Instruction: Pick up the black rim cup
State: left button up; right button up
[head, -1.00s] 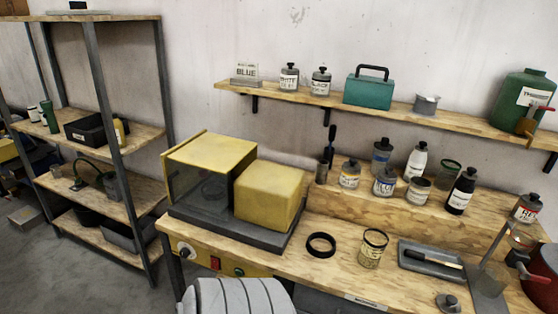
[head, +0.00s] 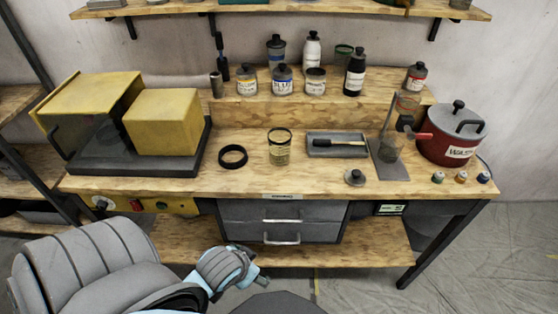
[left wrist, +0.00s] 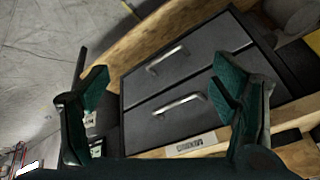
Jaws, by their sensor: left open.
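The black rim cup (head: 280,150) is a clear cup with a black rim and a yellowish label. It stands upright on the workbench in the head view, between a loose black ring (head: 233,156) and a grey tray (head: 337,144). My left gripper (left wrist: 165,78) is open and empty in the left wrist view, its green fingers in front of the grey drawers. In the head view my left arm is low at the bench's front, well away from the cup. The cup is not seen in the left wrist view. My right gripper is out of view.
Grey drawers (head: 282,220) hang under the bench (head: 240,184). A yellow box machine (head: 160,122) stands left; a red pot (head: 448,143) and a small lidded weight (head: 354,178) are right. Bottles line the raised shelf behind. Bench space before the cup is clear.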

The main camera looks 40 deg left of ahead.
pick_arm(q)
jog(key=w+a+r+n+t+y, duration=0.1)
jog(key=w+a+r+n+t, duration=0.1)
jog(key=w+a+r+t, duration=0.55)
jog(key=w+a+r+n+t+y, duration=0.1)
jog(key=w+a+r, duration=0.4)
jog(key=w+r, duration=0.6)
jog(key=b, duration=0.3)
send_near(284, 134)
jog(key=x, duration=0.5)
jog(key=shift+w+a+f, duration=0.15)
jog(key=shift+w+a, duration=0.1)
jog(key=shift+w, duration=0.05)
jog(key=shift+w+f, duration=0.15)
jog(key=shift+w, duration=0.35)
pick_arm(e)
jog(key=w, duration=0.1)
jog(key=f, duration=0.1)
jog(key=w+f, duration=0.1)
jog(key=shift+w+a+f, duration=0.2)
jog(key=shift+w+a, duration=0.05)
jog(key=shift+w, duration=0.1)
pick_arm(q)
jog(key=shift+s+a, duration=0.1)
jog(key=c, duration=1.8)
jog(key=shift+c, duration=0.4)
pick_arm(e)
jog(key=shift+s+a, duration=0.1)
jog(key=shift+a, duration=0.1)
